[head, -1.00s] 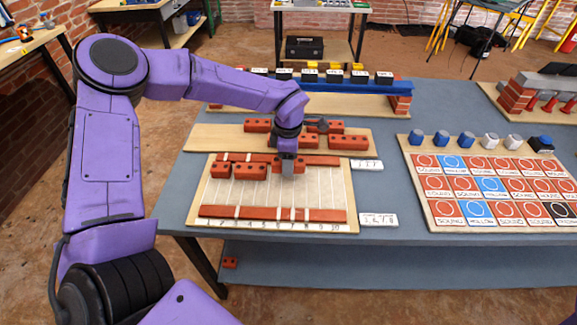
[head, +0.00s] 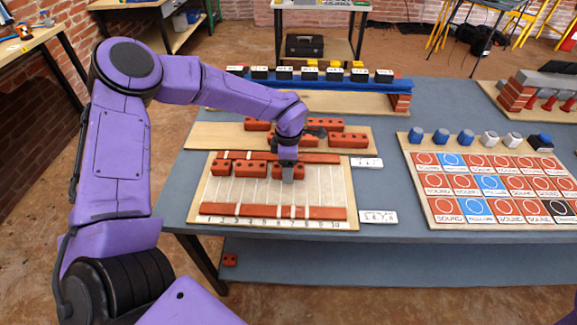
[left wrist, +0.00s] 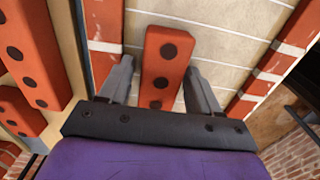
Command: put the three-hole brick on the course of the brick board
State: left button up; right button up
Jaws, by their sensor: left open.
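The brick board (head: 240,200) lies on the near left of the table, with red strips along its far and near edges and numbered columns. The red three-hole brick (left wrist: 165,50) sits on the board's pale lined face, to the right of two other red bricks (head: 220,168) (head: 252,168). It also shows in the head view (head: 278,170), partly behind my fingers. My left gripper (head: 288,174) is down over it, with its fingers (left wrist: 158,85) open on either side of the brick. In the wrist view, gaps show between fingers and brick. My right gripper is out of view.
Several red bricks (head: 257,125) stand on a wooden board (head: 205,135) just behind. White number cards (head: 367,162) (head: 378,217) lie to the right. A panel of red and blue tiles (head: 485,190) is farther right. A blue beam with black blocks (head: 330,83) stands at the back.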

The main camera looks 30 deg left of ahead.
pick_arm(q)
notch_tip(320, 180, up, 12)
dwell(0.3)
